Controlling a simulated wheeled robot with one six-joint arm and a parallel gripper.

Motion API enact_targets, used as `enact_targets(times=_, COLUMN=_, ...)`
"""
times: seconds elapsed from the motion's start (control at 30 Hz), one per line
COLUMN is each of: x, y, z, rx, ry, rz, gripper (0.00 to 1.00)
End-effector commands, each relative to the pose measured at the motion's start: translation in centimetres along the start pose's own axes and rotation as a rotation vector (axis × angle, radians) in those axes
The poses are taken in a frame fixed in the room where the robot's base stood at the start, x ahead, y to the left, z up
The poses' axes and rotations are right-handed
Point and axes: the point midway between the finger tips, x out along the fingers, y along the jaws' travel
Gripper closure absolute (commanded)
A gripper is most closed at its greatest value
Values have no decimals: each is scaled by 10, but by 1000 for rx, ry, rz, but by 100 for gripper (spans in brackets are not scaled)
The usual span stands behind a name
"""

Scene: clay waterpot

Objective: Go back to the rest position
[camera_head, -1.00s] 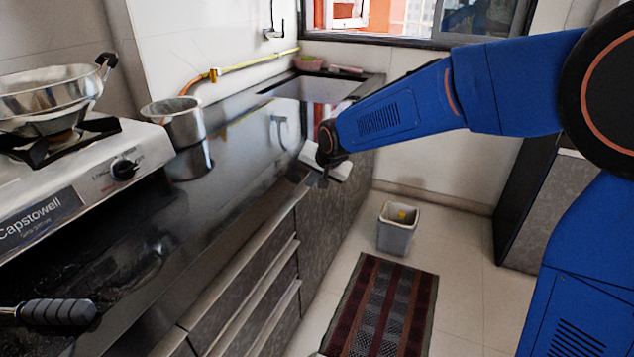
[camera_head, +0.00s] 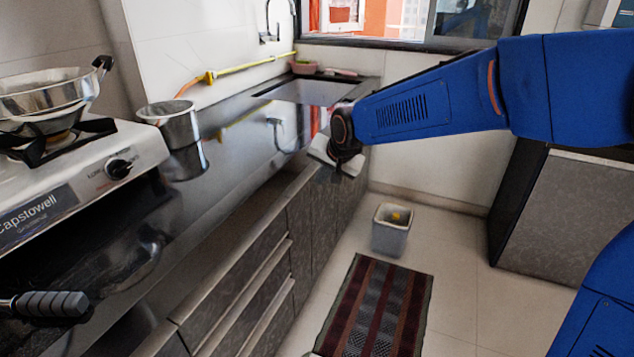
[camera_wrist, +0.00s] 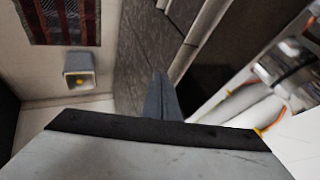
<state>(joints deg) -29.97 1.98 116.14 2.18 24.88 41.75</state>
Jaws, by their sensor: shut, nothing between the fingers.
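My gripper (camera_head: 337,164) hangs at the end of my blue arm, by the front edge of the dark counter (camera_head: 240,165) in the head view. Its fingers (camera_wrist: 161,97) are together in the wrist view, with nothing held between them. In the wrist view they point at the cabinet front and counter edge. Part of the gripper is hidden behind its own wrist in the head view.
A steel pot (camera_head: 172,122) stands on the counter beside the stove (camera_head: 80,180), which holds a steel pan (camera_head: 45,95). A grey bin (camera_head: 391,230) and a striped mat (camera_head: 375,310) are on the floor. The floor to the right is open.

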Motion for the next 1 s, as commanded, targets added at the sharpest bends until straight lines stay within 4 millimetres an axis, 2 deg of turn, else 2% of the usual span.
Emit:
enact_targets(times=0.2, x=-33, y=0, z=0, rx=0, ry=1, rz=-1, gripper=100)
enact_targets(times=0.43, x=-50, y=2, z=0, rx=-1, ry=0, rz=2, gripper=100)
enact_targets(times=0.53, x=-60, y=13, z=-1, rx=-9, ry=3, rz=11, gripper=100)
enact_targets(times=0.67, x=-87, y=48, z=1, rx=-32, ry=9, rz=40, gripper=100)
enact_targets(times=0.77, x=-114, y=84, z=6, rx=-60, ry=10, rz=72, gripper=100)
enact_targets(times=1.0, x=-170, y=165, z=35, rx=-127, ry=1, rz=148, gripper=100)
